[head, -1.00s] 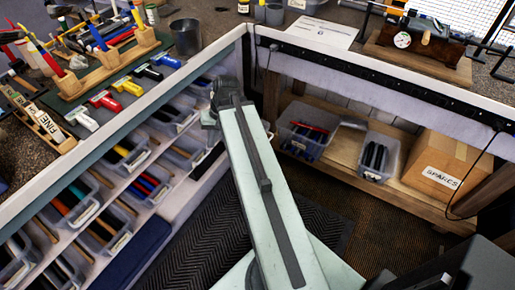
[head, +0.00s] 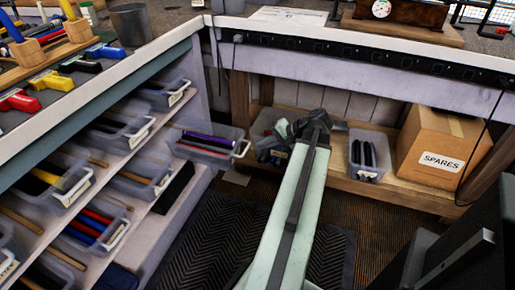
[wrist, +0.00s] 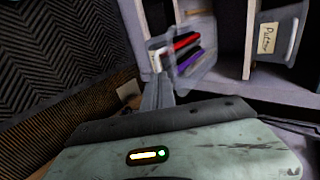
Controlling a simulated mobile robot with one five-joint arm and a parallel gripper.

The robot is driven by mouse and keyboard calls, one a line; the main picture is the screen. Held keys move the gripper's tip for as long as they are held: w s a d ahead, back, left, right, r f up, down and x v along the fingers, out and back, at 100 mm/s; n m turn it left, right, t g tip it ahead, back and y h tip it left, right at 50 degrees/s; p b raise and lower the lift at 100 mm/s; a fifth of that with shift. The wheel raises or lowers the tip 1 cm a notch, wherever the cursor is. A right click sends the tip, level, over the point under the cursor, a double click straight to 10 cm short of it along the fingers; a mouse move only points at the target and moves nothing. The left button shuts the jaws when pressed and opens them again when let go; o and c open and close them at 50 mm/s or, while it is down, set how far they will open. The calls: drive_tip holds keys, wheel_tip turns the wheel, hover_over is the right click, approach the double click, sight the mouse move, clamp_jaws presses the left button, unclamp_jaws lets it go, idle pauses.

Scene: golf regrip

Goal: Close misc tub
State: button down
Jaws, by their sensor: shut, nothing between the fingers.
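A clear plastic tub (head: 222,156) with purple and red grips in it sticks out from the end of the left shelf unit in the head view. Its label (head: 240,149) faces right and is too small to read, so I cannot confirm that it is the misc tub. The wrist view shows a tub (wrist: 203,66) with red and purple grips just beyond the fingers. My gripper (head: 287,128) is right of the tub in the head view, in front of the lower back shelf. It is shut and empty; its fingers (wrist: 158,88) appear near the tub, contact unclear.
Other tubs sit in the left shelves (head: 130,178), one marked Putter (wrist: 268,40) in the wrist view. A black-grip tub (head: 368,165) and a SPARES box (head: 440,150) stand on the lower back shelf. A ribbed mat (head: 215,235) covers open floor.

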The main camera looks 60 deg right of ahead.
sight(234, 149)
drive_tip(key=b+x, duration=0.4)
drive_tip(key=x, duration=0.4)
drive_tip(key=shift+s+f+b, duration=0.1)
drive_tip(key=shift+f+b, duration=0.2)
drive_tip(key=shift+b, duration=0.05)
drive_tip(key=w, duration=0.1)
drive_tip(key=w+r+p, duration=0.1)
drive_tip(key=shift+w+a, duration=0.25)
drive_tip(key=shift+a, duration=0.1)
drive_tip(key=shift+w+a+r, duration=0.1)
drive_tip(key=shift+w+a, duration=0.05)
drive_tip(key=shift+w, duration=0.45)
drive_tip(key=shift+w, duration=0.1)
